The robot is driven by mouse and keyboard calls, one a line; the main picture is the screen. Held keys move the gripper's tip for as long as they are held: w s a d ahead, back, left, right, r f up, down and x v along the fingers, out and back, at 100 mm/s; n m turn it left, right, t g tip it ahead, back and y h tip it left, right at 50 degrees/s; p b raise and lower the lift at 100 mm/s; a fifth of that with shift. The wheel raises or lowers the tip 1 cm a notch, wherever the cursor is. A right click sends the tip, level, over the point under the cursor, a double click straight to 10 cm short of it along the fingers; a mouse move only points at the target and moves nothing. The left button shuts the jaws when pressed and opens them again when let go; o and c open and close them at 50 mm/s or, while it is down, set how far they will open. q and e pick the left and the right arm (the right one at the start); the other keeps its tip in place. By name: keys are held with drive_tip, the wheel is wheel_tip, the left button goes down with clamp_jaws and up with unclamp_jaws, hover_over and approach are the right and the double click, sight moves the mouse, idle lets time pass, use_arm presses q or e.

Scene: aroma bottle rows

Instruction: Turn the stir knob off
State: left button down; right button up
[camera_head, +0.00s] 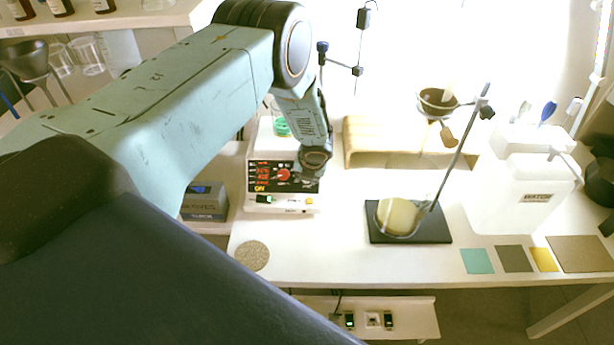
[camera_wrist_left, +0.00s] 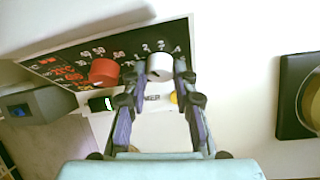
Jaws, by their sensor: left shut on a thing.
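The white hotplate stirrer (camera_head: 283,200) stands on the bench, with a black front panel carrying a red display and dials. In the left wrist view, a white knob (camera_wrist_left: 159,67) sits on the panel beside small numerals and is likely the stir knob. My left gripper (camera_wrist_left: 158,78) is shut on this knob, one finger at each side. In the head view my left gripper (camera_head: 313,166) covers the panel's right part and hides the knob. A red knob (camera_wrist_left: 103,72) is to its left, clear of the fingers; it also shows in the head view (camera_head: 283,175). My right gripper is not in view.
A beaker with green liquid (camera_head: 282,127) stands on the stirrer, close behind my left wrist. A grey box (camera_head: 205,203) is to the left. A round flask (camera_head: 397,217) on a black stand base (camera_head: 440,232) is to the right. A cork-like disc (camera_head: 252,256) lies in front.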

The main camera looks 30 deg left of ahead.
use_arm(q)
drive_tip(key=shift+a+f+n+h+b, duration=0.1)
drive_tip(key=shift+n+h+b, duration=0.35)
drive_tip(key=shift+n, duration=0.25)
drive_tip(key=shift+n+t+h+b, duration=0.3)
drive_tip(key=shift+n+b, duration=0.1)
drive_tip(key=shift+b, duration=0.35)
drive_tip(key=n+t+h+b, duration=0.1)
drive_tip(key=n+b, duration=0.2)
drive_tip(key=b, duration=0.7)
drive_tip(key=n+t+b, duration=0.2)
drive_tip(key=n+b, duration=0.1)
drive_tip(key=b, duration=0.7)
drive_tip(key=n+t+h+b, duration=0.1)
drive_tip(key=n+b, duration=0.3)
drive_tip(key=b, duration=0.6)
drive_tip(key=shift+s+a+f+h+b, duration=0.2)
drive_tip(key=shift+s+f+h+b, duration=0.05)
drive_tip(key=shift+s+h+b, duration=0.1)
drive_tip(key=shift+r+n+t+b, duration=0.15)
drive_tip(key=shift+n+t+b, duration=0.35)
drive_tip(key=shift+b, duration=0.9)
drive_tip(key=c, duration=1.1)
unclamp_jaws()
drive_tip(key=shift+o, duration=0.2)
